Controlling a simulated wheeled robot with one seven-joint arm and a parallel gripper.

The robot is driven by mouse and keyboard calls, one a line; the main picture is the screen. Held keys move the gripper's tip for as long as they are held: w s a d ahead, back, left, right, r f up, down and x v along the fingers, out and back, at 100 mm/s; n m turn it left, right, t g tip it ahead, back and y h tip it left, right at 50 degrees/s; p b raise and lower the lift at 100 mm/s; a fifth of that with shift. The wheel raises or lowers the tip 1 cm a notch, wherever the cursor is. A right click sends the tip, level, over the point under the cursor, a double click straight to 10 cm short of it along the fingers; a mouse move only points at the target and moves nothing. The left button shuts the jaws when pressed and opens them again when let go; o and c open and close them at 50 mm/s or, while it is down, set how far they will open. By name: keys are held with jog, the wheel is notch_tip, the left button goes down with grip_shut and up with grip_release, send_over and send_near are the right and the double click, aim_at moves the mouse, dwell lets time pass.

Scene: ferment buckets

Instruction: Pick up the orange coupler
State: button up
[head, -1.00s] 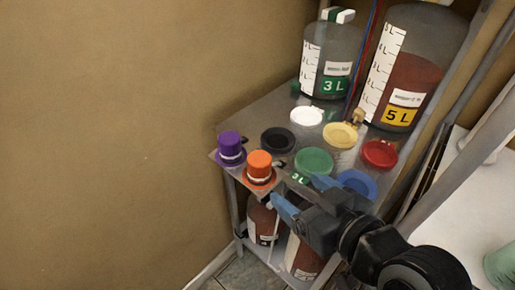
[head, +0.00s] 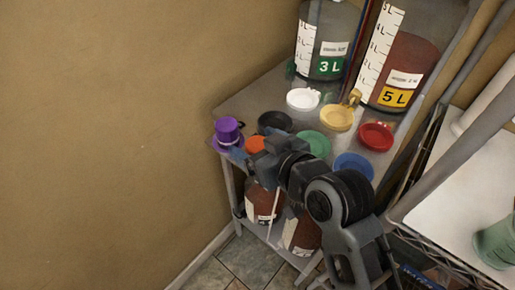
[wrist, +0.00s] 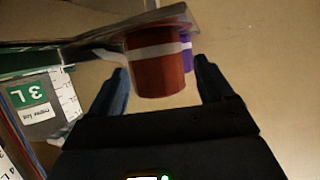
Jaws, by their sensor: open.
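The orange coupler (head: 255,144) stands at the front edge of the metal shelf top, mostly hidden behind my gripper in the head view. In the wrist view the orange coupler (wrist: 156,68), with a pale band, sits between and just beyond my open fingers. My gripper (wrist: 162,85) is open, with one blue fingertip on each side of it and visible gaps. In the head view my gripper (head: 243,158) reaches the coupler from the front. A purple coupler (head: 228,132) stands to its left; in the wrist view it shows partly behind the orange one (wrist: 187,56).
Black (head: 274,122), white (head: 303,99), yellow (head: 337,117), green (head: 315,142), red (head: 376,137) and blue (head: 354,164) lids lie on the shelf. The 3 L (head: 325,45) and 5 L (head: 402,65) vessels stand behind. Bottles (head: 263,202) stand below. The wall is at left.

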jog(key=shift+c, duration=0.2)
jog(key=c, duration=1.1)
jog(key=shift+r, duration=0.1)
